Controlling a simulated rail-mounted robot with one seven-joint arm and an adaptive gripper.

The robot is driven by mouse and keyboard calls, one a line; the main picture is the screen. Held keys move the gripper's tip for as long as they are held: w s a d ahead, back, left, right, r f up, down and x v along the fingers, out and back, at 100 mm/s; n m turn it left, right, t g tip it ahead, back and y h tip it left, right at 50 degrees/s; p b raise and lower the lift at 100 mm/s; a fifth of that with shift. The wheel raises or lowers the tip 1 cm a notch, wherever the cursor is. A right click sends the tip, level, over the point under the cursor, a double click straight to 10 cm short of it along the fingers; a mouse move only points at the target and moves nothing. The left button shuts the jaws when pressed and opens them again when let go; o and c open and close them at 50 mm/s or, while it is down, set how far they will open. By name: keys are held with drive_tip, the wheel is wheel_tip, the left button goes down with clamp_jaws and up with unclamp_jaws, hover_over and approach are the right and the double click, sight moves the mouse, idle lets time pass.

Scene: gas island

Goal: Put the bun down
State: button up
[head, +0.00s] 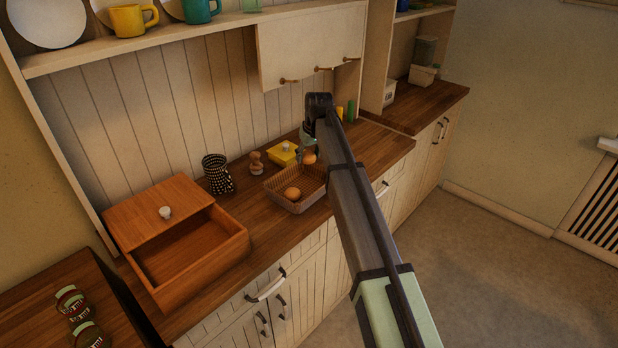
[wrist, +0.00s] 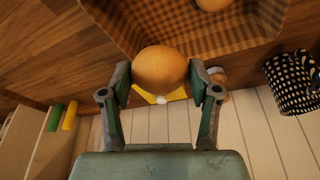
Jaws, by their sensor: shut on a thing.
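A round golden-brown bun (wrist: 160,68) is held between the two fingers of my gripper (wrist: 161,84) in the wrist view. In the head view the held bun (head: 309,157) shows at the far right end of a woven basket (head: 284,203), with my gripper (head: 306,145) partly hidden by my arm. The basket also shows in the wrist view (wrist: 160,32), next to the bun. Whether the bun touches the basket I cannot tell. A second bun (head: 292,194) lies inside the basket.
A yellow butter dish (head: 283,154), a wooden mill (head: 256,163) and a dark dotted vase (head: 217,174) stand behind the basket. A wooden bread box (head: 190,250) stands open at the left. Bare counter (head: 268,235) lies between box and basket.

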sight(313, 158)
wheel_tip(313, 158, down, 11)
drive_tip(key=p, duration=0.2)
drive_tip(key=shift+p, duration=0.4)
drive_tip(key=o, duration=0.7)
drive_tip(key=shift+f, duration=0.15)
drive_tip(key=shift+o, duration=0.8)
drive_tip(key=shift+r, duration=0.25)
drive_tip(key=b+v, duration=0.3)
drive_tip(key=v, duration=0.9)
